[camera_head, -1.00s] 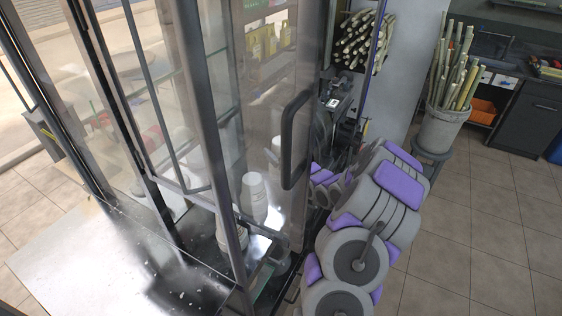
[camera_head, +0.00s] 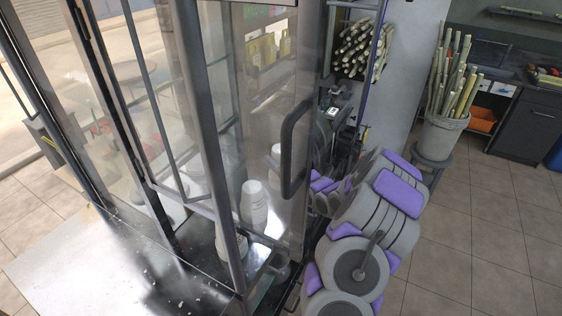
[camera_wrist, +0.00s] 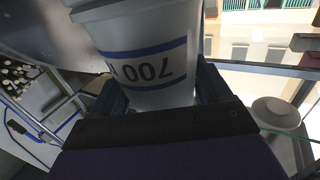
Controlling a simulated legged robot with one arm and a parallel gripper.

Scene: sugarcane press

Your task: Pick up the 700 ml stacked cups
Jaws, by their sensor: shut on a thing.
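In the wrist view, a white cup stack (camera_wrist: 143,30) with blue bands and an upside-down "700" print stands between the two dark fingers of my gripper (camera_wrist: 160,90). The fingers are shut on its sides. In the head view, a white cup stack (camera_head: 254,205) shows behind the glass, inside the metal-framed cabinet. I cannot tell whether it is the held one. My gripper is hidden there behind the frame and my own grey and purple arm.
The glass door with a dark handle (camera_head: 289,145) and the metal post (camera_head: 217,150) stand close to my arm. A bucket of cane (camera_head: 441,132) stands at the right. Tiled floor (camera_head: 480,240) there is clear. A round white object (camera_wrist: 274,112) sits right of my gripper.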

